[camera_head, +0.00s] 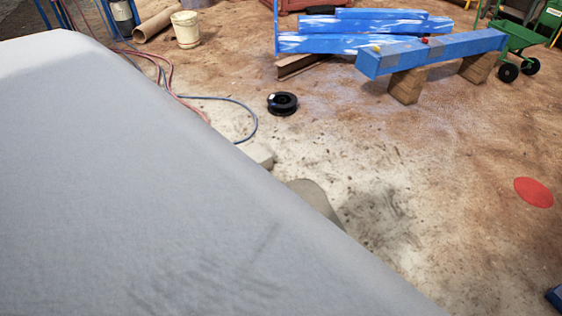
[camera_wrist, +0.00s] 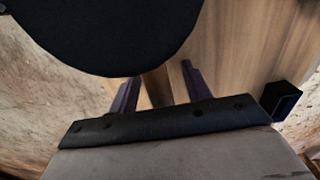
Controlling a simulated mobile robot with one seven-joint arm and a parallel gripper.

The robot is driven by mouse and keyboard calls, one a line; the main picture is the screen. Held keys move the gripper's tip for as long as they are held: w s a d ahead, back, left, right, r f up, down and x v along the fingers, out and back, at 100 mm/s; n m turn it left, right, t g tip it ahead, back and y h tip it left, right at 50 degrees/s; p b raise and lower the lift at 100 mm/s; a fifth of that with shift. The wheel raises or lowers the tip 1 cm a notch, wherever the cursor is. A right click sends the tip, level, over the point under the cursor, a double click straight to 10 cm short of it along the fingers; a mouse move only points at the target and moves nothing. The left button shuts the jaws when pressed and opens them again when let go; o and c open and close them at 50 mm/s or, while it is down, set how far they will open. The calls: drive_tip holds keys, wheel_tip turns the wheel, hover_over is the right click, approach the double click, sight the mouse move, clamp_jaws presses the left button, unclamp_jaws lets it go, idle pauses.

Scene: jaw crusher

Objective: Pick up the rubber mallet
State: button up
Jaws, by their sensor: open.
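In the wrist view, a large black rounded shape (camera_wrist: 115,30), which looks like the head of the rubber mallet, fills the top, cut off by the frame. A brown bar (camera_wrist: 156,88), which looks like its handle, runs from under it down between the two fingers of my gripper (camera_wrist: 159,76). The fingers are apart, one on each side of the bar, with gaps showing. I cannot tell whether the far end of the bar goes behind the dark palm bar. In the head view I see neither the mallet nor my gripper; a large grey surface covers the left.
Pale wood (camera_wrist: 240,60) lies behind the fingers, with a small dark box-like part (camera_wrist: 283,102) at right. In the head view, a black spool (camera_head: 282,103), hoses (camera_head: 235,100), a bucket (camera_head: 186,30) and a blue beam (camera_head: 440,50) on wooden blocks stand around open floor.

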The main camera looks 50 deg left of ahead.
clamp_jaws()
drive_tip(key=shift+r, duration=0.1)
idle(0.4)
